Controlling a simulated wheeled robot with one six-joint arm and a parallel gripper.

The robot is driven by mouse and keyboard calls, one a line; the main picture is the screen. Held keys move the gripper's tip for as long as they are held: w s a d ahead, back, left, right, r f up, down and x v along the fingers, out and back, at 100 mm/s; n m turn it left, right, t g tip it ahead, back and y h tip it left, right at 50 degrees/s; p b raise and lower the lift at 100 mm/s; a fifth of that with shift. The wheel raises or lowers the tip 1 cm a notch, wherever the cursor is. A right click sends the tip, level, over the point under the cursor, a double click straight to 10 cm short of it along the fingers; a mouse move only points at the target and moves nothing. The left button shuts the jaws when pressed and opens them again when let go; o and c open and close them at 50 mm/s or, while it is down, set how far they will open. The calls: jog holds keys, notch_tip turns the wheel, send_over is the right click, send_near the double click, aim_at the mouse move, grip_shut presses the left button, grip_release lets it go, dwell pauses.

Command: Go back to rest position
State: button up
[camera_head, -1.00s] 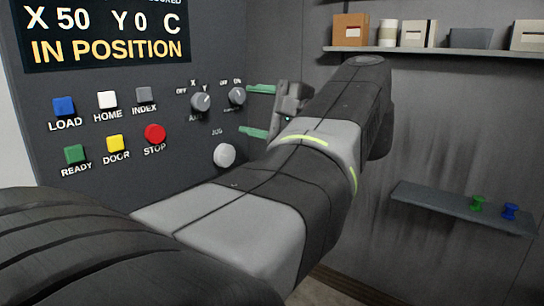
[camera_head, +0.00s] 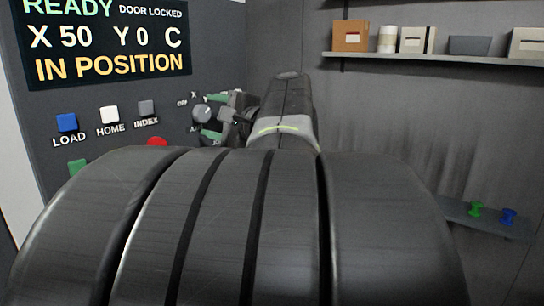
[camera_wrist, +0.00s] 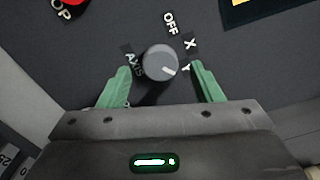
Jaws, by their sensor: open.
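My gripper (camera_head: 203,115) is at the dark control panel (camera_head: 60,125), with its green fingers apart. In the wrist view, my gripper (camera_wrist: 161,68) has one finger on each side of the grey AXIS knob (camera_wrist: 160,62), with a gap visible on both sides. The knob's white mark points toward the Y label. My dark arm fills the lower middle of the head view and hides the lower panel.
The display (camera_head: 105,45) reads READY, DOOR LOCKED, X 50, Y 0, C, IN POSITION. Blue LOAD (camera_head: 67,122), white HOME (camera_head: 109,114) and grey INDEX (camera_head: 146,107) buttons sit below it. An upper shelf (camera_head: 440,59) holds boxes; a lower shelf (camera_head: 490,224) holds green and blue pieces.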

jog(key=shift+x, duration=0.85)
jog(key=shift+w+a+f, duration=0.1)
jog(key=shift+w+a, duration=0.05)
jog(key=shift+a, duration=0.1)
jog(key=shift+n+b, duration=0.45)
jog(key=shift+n, duration=0.25)
jog(key=shift+d+n+b, duration=0.1)
jog(key=shift+n+b, duration=0.3)
jog(key=shift+n, duration=1.5)
jog(key=n, duration=0.2)
jog(key=n+b, duration=0.1)
jog(key=n, duration=0.1)
jog(key=shift+r+n, duration=0.2)
jog(key=shift+n, duration=0.2)
